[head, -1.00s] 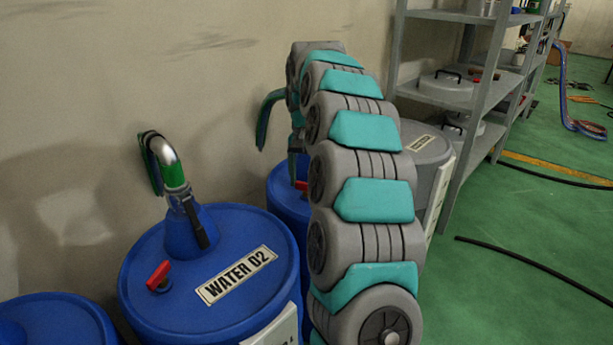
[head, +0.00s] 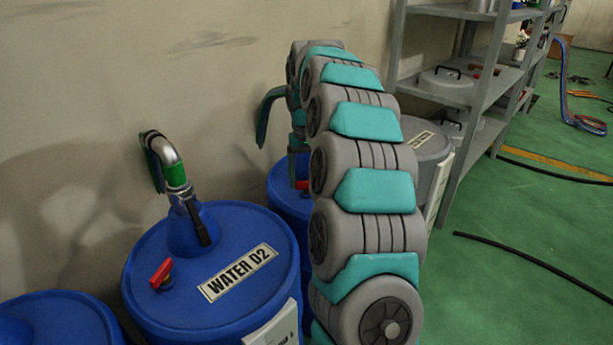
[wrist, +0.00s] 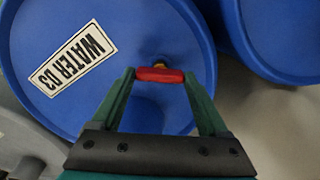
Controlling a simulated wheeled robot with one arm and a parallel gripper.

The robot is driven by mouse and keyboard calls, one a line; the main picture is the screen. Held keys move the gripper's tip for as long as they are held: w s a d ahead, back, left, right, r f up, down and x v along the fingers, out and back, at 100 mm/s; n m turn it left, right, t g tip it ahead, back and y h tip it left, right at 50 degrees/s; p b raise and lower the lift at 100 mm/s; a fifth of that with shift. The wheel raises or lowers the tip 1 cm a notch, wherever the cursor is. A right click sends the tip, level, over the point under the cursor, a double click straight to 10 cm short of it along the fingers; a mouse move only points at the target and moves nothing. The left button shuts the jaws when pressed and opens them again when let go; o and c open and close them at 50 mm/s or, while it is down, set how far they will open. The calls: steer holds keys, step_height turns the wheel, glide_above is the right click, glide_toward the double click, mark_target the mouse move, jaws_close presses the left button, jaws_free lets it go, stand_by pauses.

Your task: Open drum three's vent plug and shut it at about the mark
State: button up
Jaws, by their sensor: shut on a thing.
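Drum three, a blue drum (wrist: 35,25) labelled WATER 03 (wrist: 73,57), fills the left and middle of the wrist view. Its red vent plug handle (wrist: 159,75) lies across between my gripper's fingertips (wrist: 158,74), with a brass-coloured part just behind it. My gripper is shut on the handle, one finger at each end. In the head view my arm hides most of drum three (head: 284,190); the red handle (head: 302,185) shows as a small patch beside the arm. I cannot make out the mark.
Drum WATER 02 (head: 150,300), with its own red handle (head: 161,273) and a green-banded pipe (head: 173,170), stands to the left. A grey drum (head: 425,150) and grey shelving (head: 435,92) stand to the right. Hoses (head: 530,262) lie on the green floor.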

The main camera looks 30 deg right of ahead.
mark_target(306, 181)
steer(key=o, duration=1.2)
steer(key=shift+o, duration=0.2)
step_height(306, 181, up, 7)
steer(key=shift+w+f, duration=0.1)
steer(key=shift+f, duration=0.1)
steer(key=shift+r, duration=0.6)
